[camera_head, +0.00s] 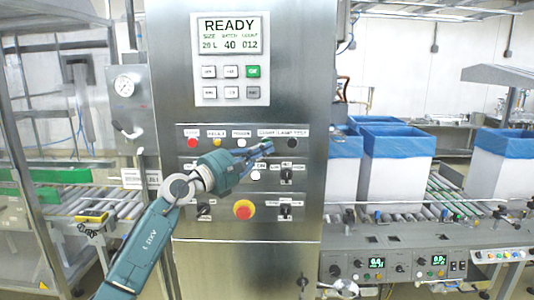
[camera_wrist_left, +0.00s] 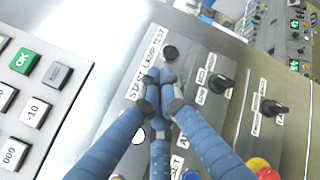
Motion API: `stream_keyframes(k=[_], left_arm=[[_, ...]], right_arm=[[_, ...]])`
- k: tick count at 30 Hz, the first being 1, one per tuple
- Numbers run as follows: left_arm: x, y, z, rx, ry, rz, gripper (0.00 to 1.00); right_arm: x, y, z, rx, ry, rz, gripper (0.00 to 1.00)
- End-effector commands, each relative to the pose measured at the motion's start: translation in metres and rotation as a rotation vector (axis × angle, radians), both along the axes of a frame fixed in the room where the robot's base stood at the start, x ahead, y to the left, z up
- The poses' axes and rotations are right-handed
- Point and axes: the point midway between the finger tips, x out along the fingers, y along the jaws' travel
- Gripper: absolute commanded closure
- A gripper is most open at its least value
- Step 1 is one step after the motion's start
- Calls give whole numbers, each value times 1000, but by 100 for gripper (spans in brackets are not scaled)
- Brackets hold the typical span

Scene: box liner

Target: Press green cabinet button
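My left gripper (camera_head: 268,148) is in front of the steel cabinet (camera_head: 300,60), at the right of its upper button row. In the left wrist view its blue fingers (camera_wrist_left: 167,82) are drawn together and appear empty, with the tips beside the START label (camera_wrist_left: 133,83). Any button behind the tips is hidden, so a green one there cannot be seen and contact cannot be told. A black button (camera_wrist_left: 170,52) shows just past the tips, beside the LAMP TEST label. The visible green key is the OK key (camera_head: 253,71) on the keypad, also in the wrist view (camera_wrist_left: 24,61). My right gripper is not in view.
The display (camera_head: 230,35) reads READY. A red button (camera_head: 192,143), black rotary switches (camera_head: 286,175) and a red-yellow emergency stop (camera_head: 244,210) are on the panel. White boxes with blue liners (camera_head: 398,165) stand on the right conveyor.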

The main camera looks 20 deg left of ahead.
Motion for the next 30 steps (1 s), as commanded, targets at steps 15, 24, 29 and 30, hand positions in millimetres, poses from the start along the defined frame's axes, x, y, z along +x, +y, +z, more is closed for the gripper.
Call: stream_keyframes(k=[15,24,29,30], left_arm=[[17,5,0,0,0,0,100],[17,5,0,0,0,0,100],[17,5,0,0,0,0,100],[17,5,0,0,0,0,100]], right_arm=[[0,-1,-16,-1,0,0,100],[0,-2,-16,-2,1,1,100],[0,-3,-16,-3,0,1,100],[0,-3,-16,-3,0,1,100]])
